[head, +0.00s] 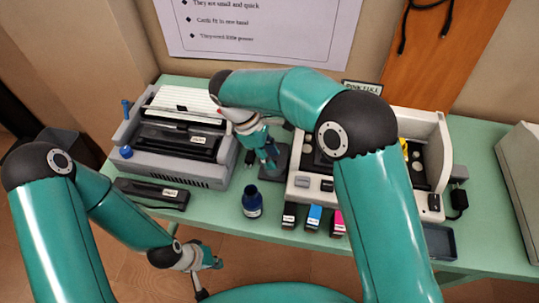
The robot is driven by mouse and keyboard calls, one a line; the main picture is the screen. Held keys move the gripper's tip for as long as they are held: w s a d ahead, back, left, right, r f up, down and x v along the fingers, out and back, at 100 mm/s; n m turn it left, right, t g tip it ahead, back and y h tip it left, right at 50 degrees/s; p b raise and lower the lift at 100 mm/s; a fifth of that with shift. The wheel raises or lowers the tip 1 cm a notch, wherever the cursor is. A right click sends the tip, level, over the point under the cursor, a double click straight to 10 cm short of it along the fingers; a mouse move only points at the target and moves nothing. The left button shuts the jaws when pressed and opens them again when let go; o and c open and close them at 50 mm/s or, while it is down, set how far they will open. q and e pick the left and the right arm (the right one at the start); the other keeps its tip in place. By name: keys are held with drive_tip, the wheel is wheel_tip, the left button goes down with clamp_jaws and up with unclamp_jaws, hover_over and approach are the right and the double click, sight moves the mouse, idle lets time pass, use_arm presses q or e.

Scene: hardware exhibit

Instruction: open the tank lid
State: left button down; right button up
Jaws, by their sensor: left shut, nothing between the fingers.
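A white-walled machine (443,150) stands on the right of the table, with round parts inside; my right arm hides much of it. I cannot make out which part is the tank lid. A dark blue bottle (252,203) stands upright in front, left of this machine. My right gripper (268,156) points down over a small dark block (280,172) between the two machines; whether it touches the block or is open is unclear. My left gripper (214,264) is shut and empty, low at the front left, beyond the table's front edge in the picture.
A grey machine (200,175) with paper stands on the left, a black labelled bar (150,193) before it. A dark tray (440,242) lies at right. The table's far right (485,200) is partly clear.

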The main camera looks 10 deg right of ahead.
drive_tip(key=shift+d+f, duration=0.15)
drive_tip(key=shift+f, duration=0.2)
clamp_jaws()
drive_tip(key=shift+r, duration=0.1)
